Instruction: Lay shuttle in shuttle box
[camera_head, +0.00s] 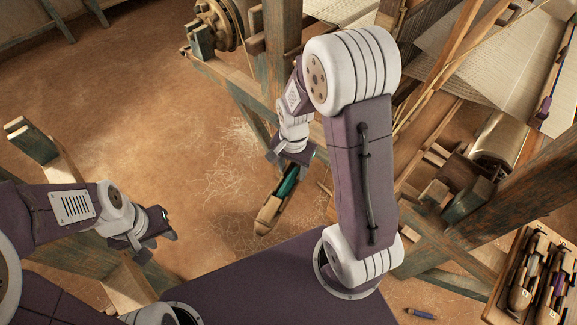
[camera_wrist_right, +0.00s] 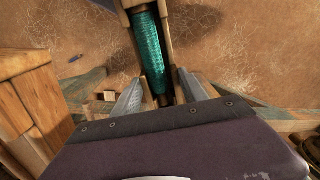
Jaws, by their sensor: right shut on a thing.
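The shuttle (camera_head: 268,214) is a pointed wooden piece with a teal bobbin. My right gripper (camera_head: 290,158) is shut on its upper end and holds it, tilted, over the earthen floor. In the right wrist view the shuttle (camera_wrist_right: 168,50) runs between the two grey fingertips (camera_wrist_right: 160,92), and its far tip is out of frame. My left gripper (camera_head: 155,240) is empty at lower left, away from the shuttle, and its fingers look apart. I cannot pick out the shuttle box with certainty among the loom's wooden parts at right.
The wooden loom frame (camera_head: 277,55) and its pale warp (camera_head: 485,55) fill the top and right. A wooden tray (camera_head: 497,282) with several more shuttles is at lower right. A small blue-ended tool (camera_head: 420,313) lies near the bottom. Bare floor (camera_head: 130,90) is at upper left.

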